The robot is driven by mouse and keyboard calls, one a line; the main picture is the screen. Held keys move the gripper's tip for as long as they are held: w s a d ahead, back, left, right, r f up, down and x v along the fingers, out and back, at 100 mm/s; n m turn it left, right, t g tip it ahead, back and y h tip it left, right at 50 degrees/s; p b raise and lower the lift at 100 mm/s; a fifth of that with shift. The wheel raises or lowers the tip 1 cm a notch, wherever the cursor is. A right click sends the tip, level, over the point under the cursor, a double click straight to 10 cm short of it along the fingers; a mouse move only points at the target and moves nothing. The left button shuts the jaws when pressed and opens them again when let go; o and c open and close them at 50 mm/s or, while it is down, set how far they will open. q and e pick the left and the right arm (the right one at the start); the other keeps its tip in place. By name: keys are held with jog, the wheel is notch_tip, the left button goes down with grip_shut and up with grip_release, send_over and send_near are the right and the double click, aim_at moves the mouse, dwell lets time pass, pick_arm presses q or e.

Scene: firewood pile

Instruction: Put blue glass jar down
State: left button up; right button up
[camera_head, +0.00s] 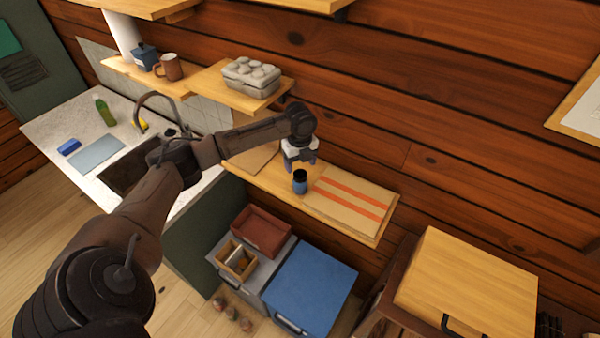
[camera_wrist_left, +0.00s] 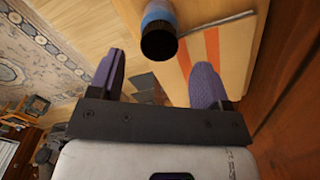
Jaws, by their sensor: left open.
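The blue glass jar (camera_head: 300,183) with a dark lid stands upright on the wooden wall shelf (camera_head: 268,180), just left of an orange-striped mat. My left gripper (camera_head: 300,166) is open and empty, close above and behind the jar in the head view. In the left wrist view the jar (camera_wrist_left: 159,30) lies beyond the two purple fingertips (camera_wrist_left: 157,75), apart from them, with its dark lid facing the camera. My right gripper is not in view.
The striped mat (camera_head: 350,196) covers the shelf's right part. An egg carton (camera_head: 251,78) sits on a higher shelf. Below are a blue-topped cabinet (camera_head: 311,285) and a red tray (camera_head: 261,232). A plank wall (camera_head: 440,130) stands close behind.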

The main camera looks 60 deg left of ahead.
pick_arm(q)
notch_tip(320, 180, up, 7)
jog(key=s+d+f+n, duration=0.2)
jog(key=s+d+f, duration=0.2)
jog(key=d+f, duration=0.65)
jog(key=s+d+f+n, duration=0.2)
jog(key=s+d+f, duration=0.2)
jog(key=d+f, duration=0.65)
jog(key=s+d+r+n+t, duration=0.1)
jog(key=s+d+n, duration=0.5)
jog(key=s, duration=0.3)
jog(key=s+d+r+n+t, duration=0.1)
jog(key=s+d+n+t, duration=0.1)
jog(key=s+d+n, duration=0.4)
jog(key=s+n, duration=0.1)
jog(key=s, duration=0.2)
jog(key=shift+t+b, duration=0.3)
jog(key=shift+b, duration=0.1)
jog(key=shift+s, duration=0.1)
